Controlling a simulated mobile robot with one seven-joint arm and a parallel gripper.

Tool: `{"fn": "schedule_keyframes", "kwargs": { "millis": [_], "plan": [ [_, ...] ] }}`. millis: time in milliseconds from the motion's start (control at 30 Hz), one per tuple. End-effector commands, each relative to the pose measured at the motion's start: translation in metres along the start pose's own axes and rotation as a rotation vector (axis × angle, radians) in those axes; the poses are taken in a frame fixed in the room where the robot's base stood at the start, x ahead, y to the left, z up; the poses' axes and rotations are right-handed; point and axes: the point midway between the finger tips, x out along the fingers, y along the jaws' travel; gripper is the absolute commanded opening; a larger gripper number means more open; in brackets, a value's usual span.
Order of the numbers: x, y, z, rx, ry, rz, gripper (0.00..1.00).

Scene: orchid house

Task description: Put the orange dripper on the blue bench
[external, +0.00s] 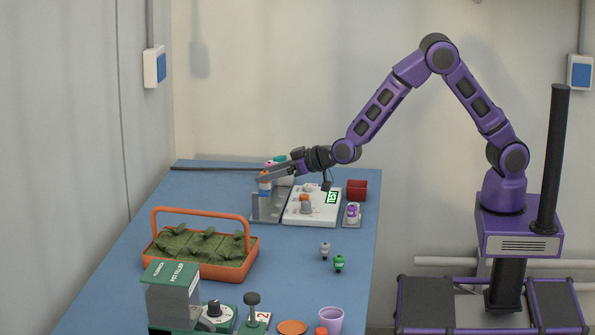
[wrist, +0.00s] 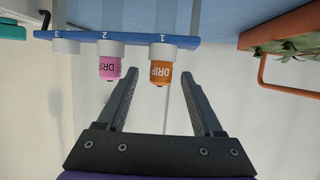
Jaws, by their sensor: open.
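The orange dripper (wrist: 160,73) is labelled DRIP and sits in position 1 of a numbered rack (wrist: 84,41). My gripper (wrist: 160,78) is open, with one finger on each side of the orange dripper near the fingertips. Small gaps show on both sides. A pink dripper (wrist: 109,67) sits in position 2, outside my left finger. My gripper also shows over the grey rack stand in the external view (external: 262,177).
A white device (external: 313,212) with a TEST display stands right of the rack, beside a red container (external: 357,190). An orange-handled planter (external: 200,266) stands nearer. A grey dripper (external: 325,250) and a green dripper (external: 339,263) stand on the bench with bare surface around them.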

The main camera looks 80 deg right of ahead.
Motion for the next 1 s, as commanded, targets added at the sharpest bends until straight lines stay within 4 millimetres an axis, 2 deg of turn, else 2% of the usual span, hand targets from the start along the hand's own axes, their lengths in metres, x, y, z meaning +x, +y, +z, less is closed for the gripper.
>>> {"fn": "schedule_keyframes", "kwargs": {
  "millis": [100, 367, 733, 767, 1000],
  "plan": [
    [0.0128, -0.0008, 0.0007, 0.0, -0.001, -0.001, 0.68],
    [0.0154, -0.0008, -0.0001, 0.0, 0.0, -0.001, 0.68],
    [0.0151, -0.0009, -0.0001, 0.0, 0.0, -0.001, 0.03],
    [0.0151, -0.0009, -0.0001, 0.0, 0.0, -0.001, 0.0],
    [0.0151, -0.0009, -0.0002, 0.0, 0.0, -0.001, 0.0]
  ]
}}
